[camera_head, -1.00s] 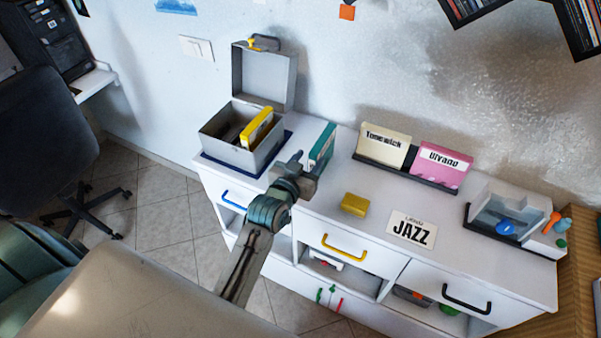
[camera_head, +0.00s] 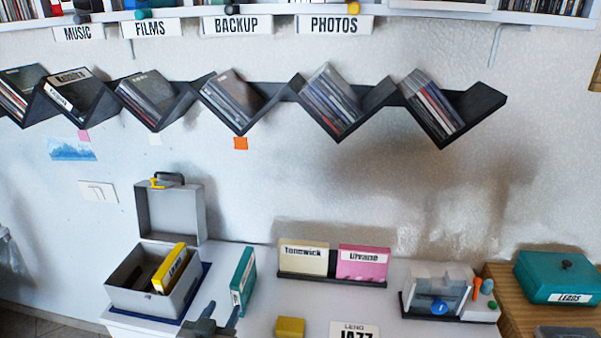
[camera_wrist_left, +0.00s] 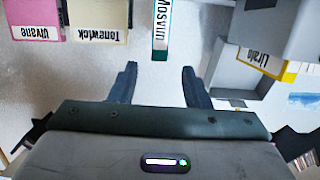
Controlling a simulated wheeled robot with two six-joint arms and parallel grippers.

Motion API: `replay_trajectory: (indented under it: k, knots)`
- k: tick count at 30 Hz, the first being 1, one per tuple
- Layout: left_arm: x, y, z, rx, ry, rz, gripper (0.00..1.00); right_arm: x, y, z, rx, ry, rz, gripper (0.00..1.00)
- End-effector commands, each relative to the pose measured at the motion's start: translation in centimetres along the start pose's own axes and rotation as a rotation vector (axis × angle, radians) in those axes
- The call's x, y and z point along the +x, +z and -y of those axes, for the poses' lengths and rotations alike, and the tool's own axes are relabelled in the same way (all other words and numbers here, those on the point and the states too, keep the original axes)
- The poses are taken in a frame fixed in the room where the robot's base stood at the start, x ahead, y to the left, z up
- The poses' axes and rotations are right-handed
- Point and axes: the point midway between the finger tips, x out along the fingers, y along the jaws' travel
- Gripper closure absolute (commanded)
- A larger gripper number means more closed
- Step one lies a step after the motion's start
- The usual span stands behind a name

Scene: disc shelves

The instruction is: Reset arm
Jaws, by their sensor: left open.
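My left gripper (camera_head: 213,320) shows at the bottom edge of the head view, low over the white cabinet top, just in front of a teal disc case (camera_head: 243,280). In the left wrist view its two fingers (camera_wrist_left: 160,85) are apart with nothing between them. The teal case, labelled Mosvim, stands upright beyond the fingertips in that view (camera_wrist_left: 161,40), apart from them. The rest of my left arm is below the head view. My right gripper is in neither view.
An open grey box (camera_head: 125,290) with a yellow case (camera_head: 169,268) stands left. A rack (camera_head: 330,281) holds cream (camera_head: 303,258) and pink (camera_head: 363,263) cases. A yellow block (camera_head: 290,327) and a JAZZ card (camera_head: 355,330) lie in front. Zigzag wall shelves (camera_head: 480,104) hold discs.

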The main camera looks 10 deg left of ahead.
Motion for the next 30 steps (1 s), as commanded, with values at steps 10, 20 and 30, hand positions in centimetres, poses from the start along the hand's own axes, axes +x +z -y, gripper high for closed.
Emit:
replay_trajectory:
  k: [10, 20, 30]
  knots:
    - [-10.7, 10.1, 1.7, 0.056, 0.004, 0.578, 0.57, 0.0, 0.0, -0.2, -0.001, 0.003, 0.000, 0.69]
    - [-19.5, 13.9, 3.1, 0.086, -0.028, 0.926, 0.57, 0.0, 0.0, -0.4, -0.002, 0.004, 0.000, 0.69]
    - [-21.0, 18.9, 4.0, 0.091, -0.049, 1.076, 0.57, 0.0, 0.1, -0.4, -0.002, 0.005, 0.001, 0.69]
